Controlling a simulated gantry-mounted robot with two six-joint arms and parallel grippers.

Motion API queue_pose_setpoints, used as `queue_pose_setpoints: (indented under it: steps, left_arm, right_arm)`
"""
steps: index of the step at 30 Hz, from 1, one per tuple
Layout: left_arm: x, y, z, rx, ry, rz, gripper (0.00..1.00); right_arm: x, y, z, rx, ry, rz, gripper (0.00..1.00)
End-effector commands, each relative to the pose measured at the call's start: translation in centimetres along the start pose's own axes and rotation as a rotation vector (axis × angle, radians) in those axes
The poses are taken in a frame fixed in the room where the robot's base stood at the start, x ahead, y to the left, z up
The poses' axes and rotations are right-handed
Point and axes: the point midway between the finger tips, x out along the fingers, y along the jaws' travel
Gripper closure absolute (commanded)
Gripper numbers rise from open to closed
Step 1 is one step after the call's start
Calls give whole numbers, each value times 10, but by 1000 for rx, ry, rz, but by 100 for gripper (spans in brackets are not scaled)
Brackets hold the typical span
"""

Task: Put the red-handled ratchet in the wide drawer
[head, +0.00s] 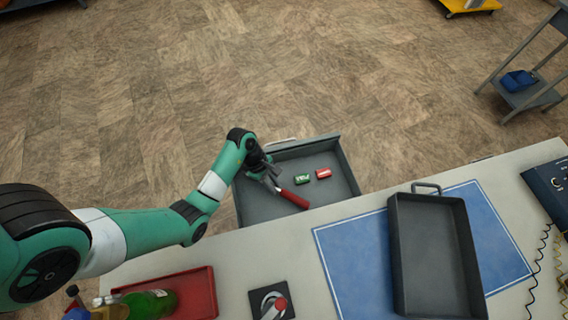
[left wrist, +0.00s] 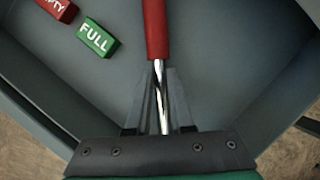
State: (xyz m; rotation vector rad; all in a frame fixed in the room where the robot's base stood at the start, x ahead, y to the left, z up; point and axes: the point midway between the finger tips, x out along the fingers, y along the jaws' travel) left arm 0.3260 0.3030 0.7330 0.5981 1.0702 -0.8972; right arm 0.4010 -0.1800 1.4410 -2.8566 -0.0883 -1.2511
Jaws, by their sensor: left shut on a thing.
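The red-handled ratchet (head: 294,199) is over the floor of the open wide drawer (head: 258,208), inside its walls. My left gripper (head: 270,178) is shut on its silver shaft. In the left wrist view, the shaft runs between the fingers of the gripper (left wrist: 160,92) and the red handle (left wrist: 157,28) points away from it. The ratchet's head end is hidden by the gripper. I cannot tell whether the ratchet touches the drawer floor. My right gripper is not in view.
A green FULL block (head: 302,179) and a red EMPTY block (head: 323,173) lie in the drawer beside the ratchet. On the bench are a dark grey tray (head: 398,250) on a blue mat (head: 348,254), a red tray (head: 208,290) and a black square piece (head: 257,296).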

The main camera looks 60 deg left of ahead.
Motion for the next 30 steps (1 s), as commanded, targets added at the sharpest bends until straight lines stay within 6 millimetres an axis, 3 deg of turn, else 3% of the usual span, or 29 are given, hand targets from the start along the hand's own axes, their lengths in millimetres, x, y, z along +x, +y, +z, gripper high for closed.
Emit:
queue_pose_setpoints:
  steps: [7, 9, 21, 22, 24, 27, 30]
  left_arm:
    - [16, 1, 37, 9, -1, 2, 100]
    - [26, 0, 33, 2, 0, 1, 100]
    - [28, 0, 31, 3, 0, 1, 100]
    - [28, 0, 31, 2, 1, 0, 76]
    - [28, 0, 31, 2, 1, 0, 64]
    - [28, 0, 31, 2, 1, 0, 50]
    - [28, 0, 31, 2, 1, 0, 50]
  right_arm:
    - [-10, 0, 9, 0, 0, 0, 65]
    - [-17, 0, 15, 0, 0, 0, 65]
    - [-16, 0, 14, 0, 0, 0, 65]
    - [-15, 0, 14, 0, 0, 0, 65]
    - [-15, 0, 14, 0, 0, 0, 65]
    - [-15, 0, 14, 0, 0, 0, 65]
    - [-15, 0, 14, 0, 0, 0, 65]
